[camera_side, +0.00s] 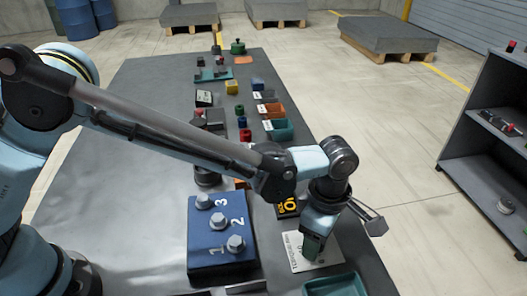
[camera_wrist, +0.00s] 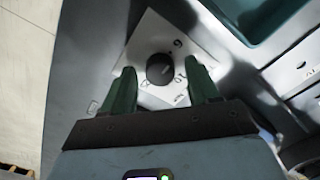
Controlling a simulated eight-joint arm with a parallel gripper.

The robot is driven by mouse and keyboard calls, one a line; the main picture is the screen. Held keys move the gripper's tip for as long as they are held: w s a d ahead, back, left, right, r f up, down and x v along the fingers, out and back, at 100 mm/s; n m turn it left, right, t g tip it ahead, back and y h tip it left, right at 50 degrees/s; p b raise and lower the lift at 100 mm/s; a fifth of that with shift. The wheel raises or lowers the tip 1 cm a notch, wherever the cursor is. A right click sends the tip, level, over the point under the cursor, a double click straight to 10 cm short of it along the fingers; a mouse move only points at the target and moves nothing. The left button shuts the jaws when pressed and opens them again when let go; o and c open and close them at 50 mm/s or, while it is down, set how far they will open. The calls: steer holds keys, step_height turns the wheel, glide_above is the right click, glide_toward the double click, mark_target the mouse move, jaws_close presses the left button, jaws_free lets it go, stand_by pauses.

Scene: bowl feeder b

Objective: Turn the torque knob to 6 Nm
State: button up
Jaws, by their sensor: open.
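The torque knob (camera_wrist: 158,70) is a dark round dial on a white plate with printed numbers in the wrist view. A 6 is readable at the plate's upper right, and a 10 seems to stand near the right finger. The knob's pointer setting is too small to read. The white plate (camera_side: 296,262) also shows in the side view, where my gripper mostly hides the knob. My gripper (camera_wrist: 161,72) has its green fingers apart, one on each side of the knob, with visible gaps. In the side view, my gripper (camera_side: 311,248) points down over the plate.
A blue block (camera_side: 205,255) with numbered bolts stands left of the plate. A green tray (camera_side: 345,287) lies close in front of it. Several bins and small parts fill the table farther back.

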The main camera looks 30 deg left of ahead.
step_height(320, 180, up, 12)
stand_by(0.6)
steer(key=a+r+m+t+h, duration=0.15)
steer(key=a+m, duration=0.25)
steer(key=a, duration=0.5)
steer(key=a+r+m+t, duration=0.2)
steer(key=a+r+m, duration=0.15)
steer(key=a, duration=0.55)
steer(key=s+a+f+m+t, duration=0.2)
steer(key=s+a+m, duration=0.2)
steer(key=a+m, duration=0.1)
steer(key=s+a+f+m+t+y, duration=0.1)
steer(key=s+a+m, duration=0.2)
steer(key=a+m, duration=0.2)
steer(key=a, duration=0.3)
steer(key=shift+s+a+f+m+t, duration=0.3)
steer(key=shift+s+f+m+t, duration=0.05)
steer(key=shift+f, duration=0.05)
